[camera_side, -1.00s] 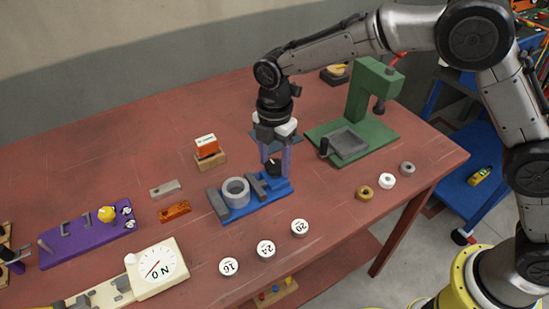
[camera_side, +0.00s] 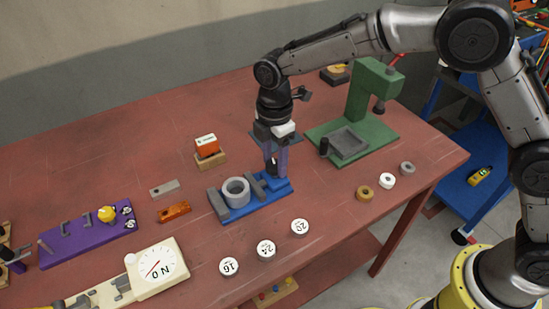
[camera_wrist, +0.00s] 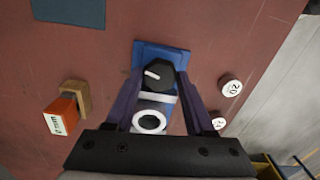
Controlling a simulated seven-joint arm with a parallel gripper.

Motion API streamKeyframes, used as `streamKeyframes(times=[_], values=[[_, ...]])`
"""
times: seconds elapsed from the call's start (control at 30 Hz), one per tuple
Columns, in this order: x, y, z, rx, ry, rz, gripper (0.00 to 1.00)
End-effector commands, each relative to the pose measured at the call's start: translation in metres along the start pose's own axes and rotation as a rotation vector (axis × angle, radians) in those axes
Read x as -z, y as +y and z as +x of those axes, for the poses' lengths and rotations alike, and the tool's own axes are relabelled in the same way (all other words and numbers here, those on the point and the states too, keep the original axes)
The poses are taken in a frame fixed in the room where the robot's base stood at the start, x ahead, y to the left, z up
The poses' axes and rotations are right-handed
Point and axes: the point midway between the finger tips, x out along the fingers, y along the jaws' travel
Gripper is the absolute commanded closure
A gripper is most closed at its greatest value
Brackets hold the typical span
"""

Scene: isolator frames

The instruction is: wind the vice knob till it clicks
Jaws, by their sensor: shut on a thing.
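The blue vice (camera_side: 240,211) stands in the middle of the red bench, with a thick grey ring (camera_side: 237,190) between its grey jaws. Its dark knob is at the right end, mostly hidden by the fingers in the side view. In the wrist view the black knob (camera_wrist: 157,75) shows a white pointer mark directed up and to the left. The ring also shows there (camera_wrist: 149,122). My gripper (camera_side: 277,170) points down over the knob with its purple fingers shut on it, one finger on each side in the wrist view (camera_wrist: 156,78).
A green press (camera_side: 365,105) stands behind and to the right. An orange-and-white block on a wooden stand (camera_side: 210,160) is behind the vice. White numbered discs (camera_side: 266,250) lie in front. A dial box (camera_side: 160,268) and purple rack (camera_side: 85,240) are at left.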

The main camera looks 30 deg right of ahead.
Motion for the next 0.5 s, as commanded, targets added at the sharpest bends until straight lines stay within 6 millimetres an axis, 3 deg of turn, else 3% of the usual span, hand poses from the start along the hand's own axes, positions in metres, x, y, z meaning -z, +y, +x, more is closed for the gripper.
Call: streamKeyframes(times=[0.5], values=[[-0.0005,0.0,-0.0016,-0.001,0.0,0.492,1.0]])
